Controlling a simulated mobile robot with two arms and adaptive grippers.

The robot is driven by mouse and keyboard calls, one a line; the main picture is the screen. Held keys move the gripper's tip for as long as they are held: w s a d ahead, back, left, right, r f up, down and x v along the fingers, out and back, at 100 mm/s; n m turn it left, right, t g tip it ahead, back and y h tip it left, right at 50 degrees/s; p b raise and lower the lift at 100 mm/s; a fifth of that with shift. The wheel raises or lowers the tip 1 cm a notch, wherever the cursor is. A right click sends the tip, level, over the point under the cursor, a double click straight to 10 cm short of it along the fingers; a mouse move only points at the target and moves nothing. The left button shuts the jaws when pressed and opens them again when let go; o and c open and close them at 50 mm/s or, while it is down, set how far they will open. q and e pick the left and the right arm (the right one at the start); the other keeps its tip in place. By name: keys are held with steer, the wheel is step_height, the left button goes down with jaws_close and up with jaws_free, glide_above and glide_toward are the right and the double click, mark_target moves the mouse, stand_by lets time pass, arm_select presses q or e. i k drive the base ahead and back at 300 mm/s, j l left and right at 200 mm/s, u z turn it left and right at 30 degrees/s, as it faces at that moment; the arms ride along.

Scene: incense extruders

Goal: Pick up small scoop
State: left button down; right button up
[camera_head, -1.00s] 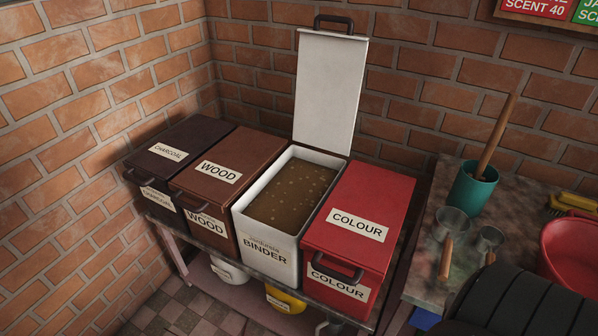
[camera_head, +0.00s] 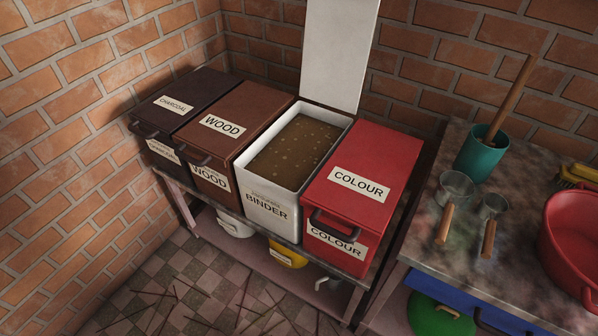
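Two metal scoops with wooden handles lie side by side on the worktop at the right. The small scoop (camera_head: 492,207) is the right one, with its cup toward the back and its handle toward the front edge. The larger scoop (camera_head: 456,187) lies just left of it, and the two look apart. Neither of my grippers shows in the head view.
A teal pot (camera_head: 479,158) with a wooden-handled tool stands behind the scoops. A red basin (camera_head: 572,240) is close on their right, with a brush (camera_head: 578,176) behind. The open binder bin (camera_head: 268,205) and closed red colour bin (camera_head: 366,175) stand left.

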mark_target(492, 207)
steer(key=z, duration=1.45)
